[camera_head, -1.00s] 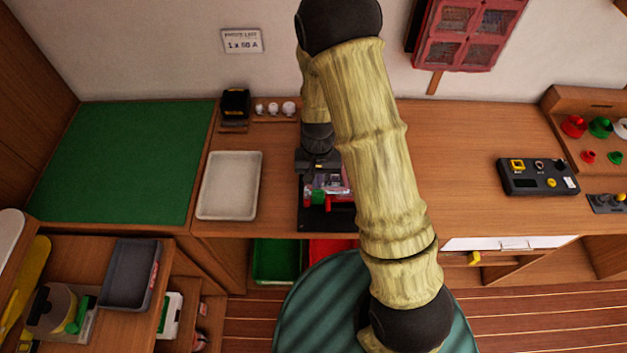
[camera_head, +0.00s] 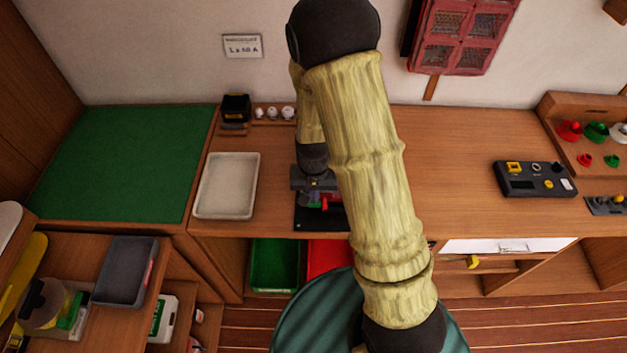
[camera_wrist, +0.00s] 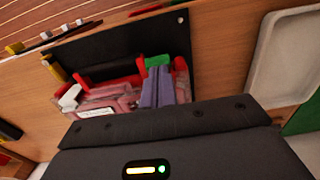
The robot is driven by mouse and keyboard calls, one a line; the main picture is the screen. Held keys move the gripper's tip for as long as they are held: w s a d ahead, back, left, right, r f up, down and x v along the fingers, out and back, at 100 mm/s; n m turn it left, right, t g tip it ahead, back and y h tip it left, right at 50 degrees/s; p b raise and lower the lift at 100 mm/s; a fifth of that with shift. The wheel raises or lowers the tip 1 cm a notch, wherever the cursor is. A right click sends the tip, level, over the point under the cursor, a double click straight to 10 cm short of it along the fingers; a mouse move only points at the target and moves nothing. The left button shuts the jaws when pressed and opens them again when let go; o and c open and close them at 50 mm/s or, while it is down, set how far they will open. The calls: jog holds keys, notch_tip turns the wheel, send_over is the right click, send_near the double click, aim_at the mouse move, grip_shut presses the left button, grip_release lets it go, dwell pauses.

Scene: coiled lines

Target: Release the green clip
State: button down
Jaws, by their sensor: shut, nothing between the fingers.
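The green clip (camera_wrist: 157,62) shows in the wrist view at the far edge of a clear case (camera_wrist: 112,100) with red parts inside. The case lies on a black mat (camera_wrist: 115,45). My gripper (camera_wrist: 160,78) has its grey-purple fingers together and empty, with the tips right by the green clip; I cannot tell whether they touch it. A red clip (camera_wrist: 82,82) sits left of it and a red part (camera_wrist: 181,70) just right. In the head view my gripper (camera_head: 316,190) hides most of the case, and only small red and green bits show below it.
A white tray (camera_head: 227,186) stands left of the black mat, and a green mat (camera_head: 125,165) lies further left. A black control box (camera_head: 535,178) sits on the right of the bench. Green (camera_head: 275,265) and red (camera_head: 328,256) bins are below the front edge.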

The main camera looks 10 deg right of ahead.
jog(key=shift+s, duration=0.35)
jog(key=shift+w+f, duration=0.25)
jog(key=shift+w, duration=0.3)
jog(key=shift+w+f, duration=0.25)
jog(key=shift+w, duration=0.25)
jog(key=shift+s, duration=0.2)
jog(key=shift+d, duration=0.1)
jog(key=shift+r, duration=0.15)
